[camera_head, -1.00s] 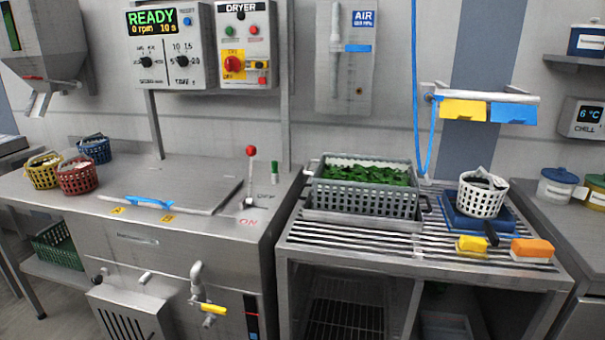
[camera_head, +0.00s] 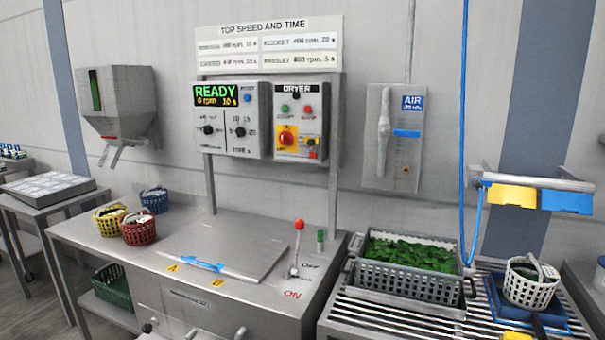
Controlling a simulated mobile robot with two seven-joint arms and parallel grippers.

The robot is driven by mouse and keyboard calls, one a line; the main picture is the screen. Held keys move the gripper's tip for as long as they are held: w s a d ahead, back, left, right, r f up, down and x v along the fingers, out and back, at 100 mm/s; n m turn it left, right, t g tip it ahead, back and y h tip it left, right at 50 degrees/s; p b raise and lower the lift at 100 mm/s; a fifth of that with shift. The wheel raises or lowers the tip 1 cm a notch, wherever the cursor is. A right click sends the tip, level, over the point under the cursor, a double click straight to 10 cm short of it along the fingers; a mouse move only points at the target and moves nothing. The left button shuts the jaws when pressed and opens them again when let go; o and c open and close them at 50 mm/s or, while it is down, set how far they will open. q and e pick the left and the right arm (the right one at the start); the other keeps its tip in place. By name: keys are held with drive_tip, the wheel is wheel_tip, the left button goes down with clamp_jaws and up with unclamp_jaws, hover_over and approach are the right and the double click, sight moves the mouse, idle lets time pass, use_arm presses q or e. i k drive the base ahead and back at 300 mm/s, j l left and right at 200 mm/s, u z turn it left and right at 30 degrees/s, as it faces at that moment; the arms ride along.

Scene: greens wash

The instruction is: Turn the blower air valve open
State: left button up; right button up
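The grey air panel (camera_head: 372,172) hangs on the back wall, right of the dryer controls. A blue AIR label (camera_head: 413,103) sits at its upper right. Below the label is a blue valve handle (camera_head: 407,134), which lies horizontal, pointing sideways. A pale upright tube-like part (camera_head: 384,126) runs down beside the handle's left end. Neither of my grippers shows in the head view, and nothing touches the handle.
Below the panel, a grey basket of greens (camera_head: 400,285) stands on a slatted rack. A red-knobbed lever (camera_head: 299,226) rises from the steel counter to the left. A blue hose (camera_head: 463,130) hangs at the right, near a rail with yellow and blue pieces (camera_head: 566,200).

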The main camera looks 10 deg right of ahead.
sight(382, 131)
drive_tip(key=i+l+u, duration=0.15)
drive_tip(key=l, duration=0.3)
drive_tip(key=i+l+u, duration=0.15)
drive_tip(key=l, duration=0.3)
drive_tip(key=i+l+u, duration=0.2)
drive_tip(key=l, duration=0.25)
drive_tip(key=l+u, duration=0.15)
drive_tip(key=l, duration=0.3)
